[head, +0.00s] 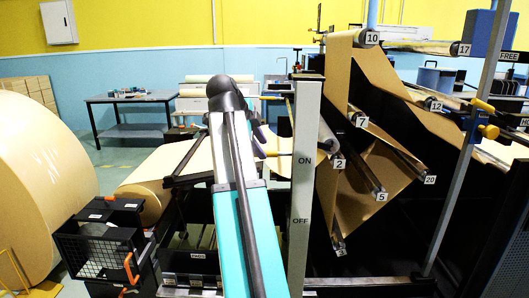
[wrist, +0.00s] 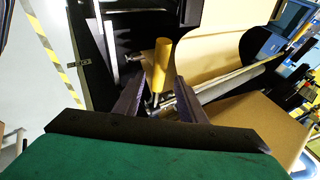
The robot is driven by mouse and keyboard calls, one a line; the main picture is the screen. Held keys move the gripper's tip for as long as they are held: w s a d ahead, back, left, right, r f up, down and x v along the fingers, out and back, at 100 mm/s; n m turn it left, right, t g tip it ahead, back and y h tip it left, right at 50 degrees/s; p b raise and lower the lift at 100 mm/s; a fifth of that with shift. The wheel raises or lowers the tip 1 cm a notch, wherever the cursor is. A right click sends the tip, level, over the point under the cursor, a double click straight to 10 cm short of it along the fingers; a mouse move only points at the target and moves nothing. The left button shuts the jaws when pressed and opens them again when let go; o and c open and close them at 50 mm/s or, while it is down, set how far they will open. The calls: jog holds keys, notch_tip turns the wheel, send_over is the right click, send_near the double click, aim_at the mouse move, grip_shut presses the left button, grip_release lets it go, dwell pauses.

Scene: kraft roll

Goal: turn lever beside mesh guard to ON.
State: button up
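A tall white panel (head: 301,185) stands right of my arm in the head view, marked ON above and OFF lower down. A dark lever shaft (head: 280,154) shows beside it, about level with the ON label; its exact setting is hard to tell. The wrist view shows a lever with a yellow handle (wrist: 161,62) and metal stem. My gripper (wrist: 160,86) is open, its two purple fingers on either side of this lever, with gaps visible. In the head view my gripper (head: 262,145) is partly hidden behind my arm. A black mesh guard (head: 98,258) with orange handles stands at lower left.
A large kraft roll (head: 38,185) fills the left side. Rollers with number tags and brown paper webs (head: 345,195) lie right of the panel. A grey post (head: 462,150) rises further right. A workbench (head: 130,105) stands behind on open floor.

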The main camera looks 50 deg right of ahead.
jog(key=v, duration=0.9)
jog(key=shift+b, duration=0.4)
jog(key=shift+d, duration=0.1)
